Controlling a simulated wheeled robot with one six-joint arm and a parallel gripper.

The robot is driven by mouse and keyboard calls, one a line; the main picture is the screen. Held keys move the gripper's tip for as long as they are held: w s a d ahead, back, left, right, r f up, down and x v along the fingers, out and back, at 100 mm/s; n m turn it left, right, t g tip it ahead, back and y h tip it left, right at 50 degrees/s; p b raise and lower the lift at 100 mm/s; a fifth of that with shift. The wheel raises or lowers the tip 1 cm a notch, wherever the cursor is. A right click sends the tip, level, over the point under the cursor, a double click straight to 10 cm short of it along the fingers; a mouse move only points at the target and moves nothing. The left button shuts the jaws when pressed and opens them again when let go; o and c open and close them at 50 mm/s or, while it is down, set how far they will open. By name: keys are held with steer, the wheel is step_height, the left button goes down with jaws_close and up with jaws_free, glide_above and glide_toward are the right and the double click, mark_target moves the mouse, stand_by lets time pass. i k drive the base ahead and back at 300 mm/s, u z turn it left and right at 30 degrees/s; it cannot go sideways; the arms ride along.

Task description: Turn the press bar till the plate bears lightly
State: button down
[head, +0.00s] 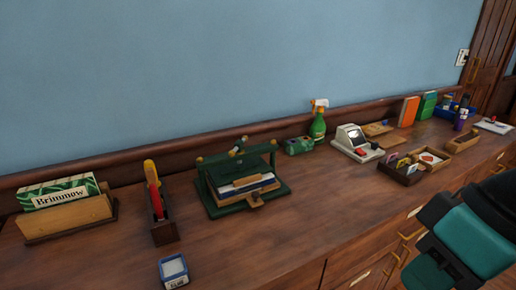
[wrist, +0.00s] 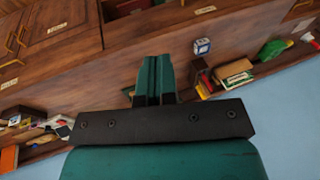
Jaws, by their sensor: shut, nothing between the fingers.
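The green book press (head: 221,209) stands on the counter left of centre in the head view, with yellow knobs on its frame. Its short press bar (head: 238,147) sits on top at the middle, slanting up to the right. A stack of books (head: 248,183) lies in the press. The plate is hard to make out, and I cannot tell whether it touches the stack. My gripper (wrist: 155,62) is shut and empty, well apart from the press.
A box in a wooden holder (head: 66,208), a dark holder with a red item (head: 157,205) and a small glue box (head: 174,270) stand left of the press. A spray bottle (head: 318,127), a white machine (head: 355,142) and trays (head: 402,170) stand right. Counter front of the press is clear.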

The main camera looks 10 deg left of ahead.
mark_target(238, 145)
steer(key=k, duration=0.5)
steer(key=u, duration=0.8)
steer(key=i, duration=1.1)
steer(key=z, duration=0.25)
